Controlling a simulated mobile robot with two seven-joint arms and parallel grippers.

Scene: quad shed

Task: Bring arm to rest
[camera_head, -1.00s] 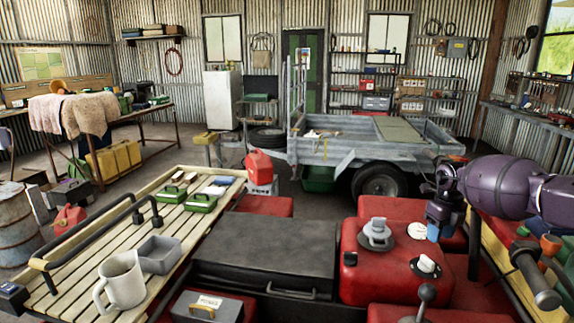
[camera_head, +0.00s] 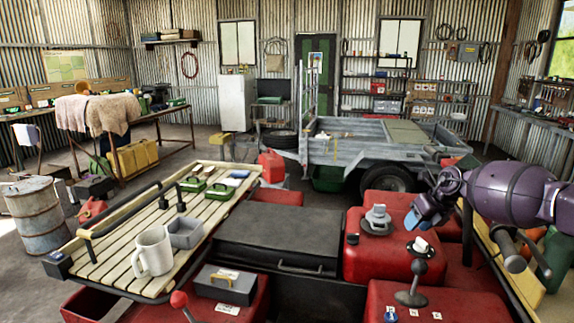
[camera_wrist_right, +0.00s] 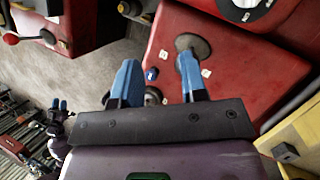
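My right gripper (camera_head: 418,218) hangs over the red machine body (camera_head: 352,262) at the right in the head view, on a purple arm from the right edge. In the right wrist view its two blue fingers (camera_wrist_right: 158,82) stand apart with nothing held between them. A grey lever on a round base shows just past the right finger; I cannot tell whether they touch. In the wrist view, a small purple arm end with blue tips (camera_wrist_right: 59,104) at the left looks like my left gripper, too small to read. No left arm shows in the head view.
A grey lever (camera_head: 412,285) rises from the red body at the front. A trailer (camera_head: 345,150) stands behind. Floor is open at the left.

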